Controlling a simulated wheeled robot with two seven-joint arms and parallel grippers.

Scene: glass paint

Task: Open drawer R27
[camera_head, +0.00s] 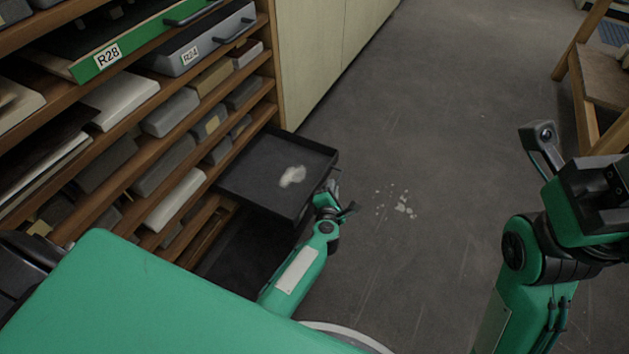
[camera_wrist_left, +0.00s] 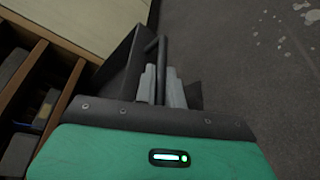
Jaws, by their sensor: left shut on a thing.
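A dark drawer (camera_head: 262,165) sticks out of the low part of the wooden shelf unit. It is pulled well out, and a whitish patch lies on its floor. No label shows on it, so I cannot read whether it is R27. My left gripper (camera_head: 335,198) is at the drawer's front. In the left wrist view the gripper fingers (camera_wrist_left: 162,85) are shut around the dark bar handle (camera_wrist_left: 162,58) of the drawer (camera_wrist_left: 122,65). My right gripper (camera_head: 608,182) is at the right edge, away from the shelves, its fingertips not clear.
Above are a green drawer labelled R28 (camera_head: 130,45) and a grey labelled drawer (camera_head: 205,38). Shelves hold several boxes (camera_head: 170,112). A pale cabinet (camera_head: 320,45) stands beyond. Pale specks (camera_head: 400,205) mark the open floor. A wooden stool (camera_head: 600,75) stands at the upper right.

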